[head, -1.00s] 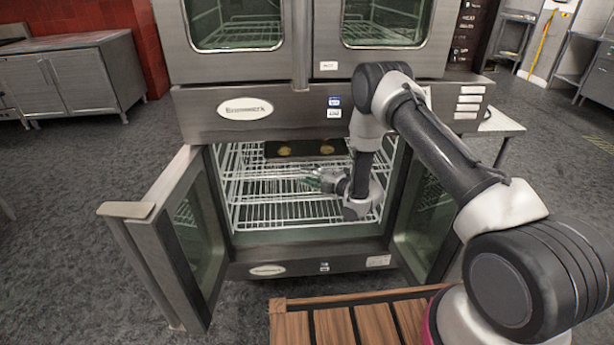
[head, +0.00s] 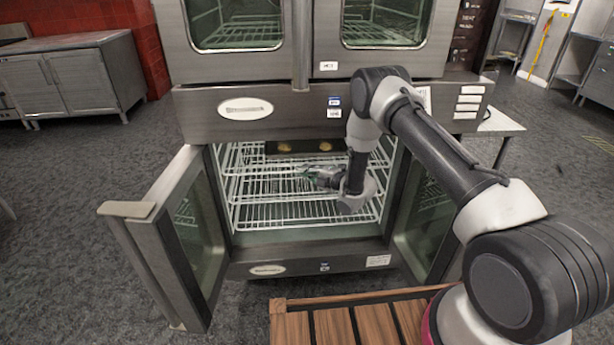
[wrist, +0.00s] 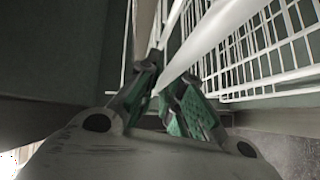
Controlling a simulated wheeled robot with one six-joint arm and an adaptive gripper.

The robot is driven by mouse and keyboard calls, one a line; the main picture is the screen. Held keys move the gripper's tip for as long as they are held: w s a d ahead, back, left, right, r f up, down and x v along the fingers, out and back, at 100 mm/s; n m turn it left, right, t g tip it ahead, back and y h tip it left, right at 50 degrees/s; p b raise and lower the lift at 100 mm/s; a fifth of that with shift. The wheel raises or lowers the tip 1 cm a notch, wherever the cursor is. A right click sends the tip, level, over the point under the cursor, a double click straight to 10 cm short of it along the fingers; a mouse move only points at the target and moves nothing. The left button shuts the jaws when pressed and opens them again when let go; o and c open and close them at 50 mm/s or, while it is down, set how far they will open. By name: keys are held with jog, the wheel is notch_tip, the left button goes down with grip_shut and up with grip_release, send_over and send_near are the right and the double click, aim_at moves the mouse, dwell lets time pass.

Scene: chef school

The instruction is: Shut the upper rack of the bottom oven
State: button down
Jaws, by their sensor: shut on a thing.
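The bottom oven (head: 232,110) stands with both doors open and white wire racks inside. The upper rack (head: 262,160) is partly hidden by my arm, and how far out it sits is hard to tell. My gripper (head: 308,174) is inside the oven opening, at the racks' middle. In the wrist view, my gripper (wrist: 165,98), with green finger pads, is closed around a white rack bar (wrist: 215,32). The contact point is partly hidden by the fingers.
The left door (head: 172,240) and right door (head: 425,215) stand open on both sides of my arm. A lower rack (head: 275,212) lies below. A dark tray with yellowish items (head: 285,148) is at the back. A slatted wooden surface (head: 345,318) is in front.

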jog(key=shift+w, duration=1.05)
jog(key=c, duration=1.6)
grip_release()
jog(key=shift+o, duration=0.2)
jog(key=v, duration=1.2)
